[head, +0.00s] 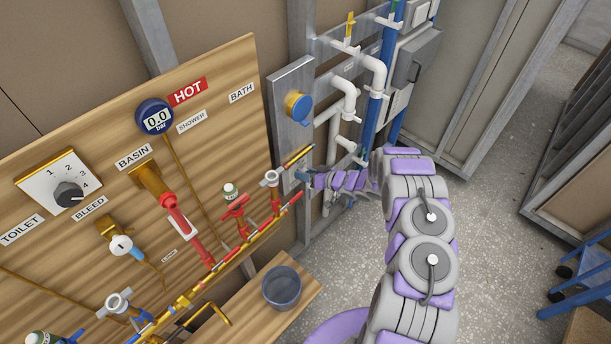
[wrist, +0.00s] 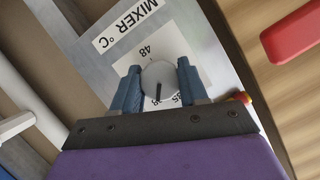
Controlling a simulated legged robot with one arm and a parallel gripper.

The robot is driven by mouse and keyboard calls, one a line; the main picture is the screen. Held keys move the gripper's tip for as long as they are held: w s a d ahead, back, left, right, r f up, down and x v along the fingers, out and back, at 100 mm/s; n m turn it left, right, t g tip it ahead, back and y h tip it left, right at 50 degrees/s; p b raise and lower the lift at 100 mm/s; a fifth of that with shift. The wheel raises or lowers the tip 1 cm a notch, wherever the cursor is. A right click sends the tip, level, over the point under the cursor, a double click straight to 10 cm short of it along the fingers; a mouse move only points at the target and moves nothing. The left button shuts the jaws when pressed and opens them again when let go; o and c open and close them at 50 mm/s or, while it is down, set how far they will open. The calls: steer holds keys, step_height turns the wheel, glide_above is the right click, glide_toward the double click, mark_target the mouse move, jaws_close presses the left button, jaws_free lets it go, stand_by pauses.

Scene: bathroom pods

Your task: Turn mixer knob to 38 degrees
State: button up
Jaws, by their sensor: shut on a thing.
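The mixer knob (wrist: 159,76) is a round pale grey dial with a dark pointer line, in the middle of the wrist view. The line points toward the bottom of that picture. The knob sits on a white scale plate marked 48 above it; other numbers below right are partly hidden. A "MIXER °C" label (wrist: 127,25) shows upside down above. My gripper (wrist: 160,86) has its two blue fingers shut on the knob's left and right sides. In the head view my gripper (head: 314,180) reaches the lower part of the metal panel (head: 285,130); the knob is hidden there.
A blue and yellow round fitting (head: 298,107) is higher on the same panel. White and blue pipes (head: 372,80) stand behind. At left a wooden board (head: 110,110) carries valves, a gauge and a selector dial. A grey cup (head: 281,287) stands on a wooden ledge below. Open floor lies right.

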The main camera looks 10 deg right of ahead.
steer(key=shift+w+d+r+m, duration=0.2)
steer(key=shift+w+r+m, duration=0.1)
steer(key=shift+r+m, duration=0.1)
steer(key=o, duration=1.1)
steer(key=shift+s+f+y, duration=0.1)
steer(key=shift+f+y, duration=0.15)
steer(key=shift+y, duration=0.05)
steer(key=shift+c, duration=0.2)
steer(key=v, duration=1.7)
steer(key=shift+d, duration=0.15)
steer(key=shift+r, duration=0.15)
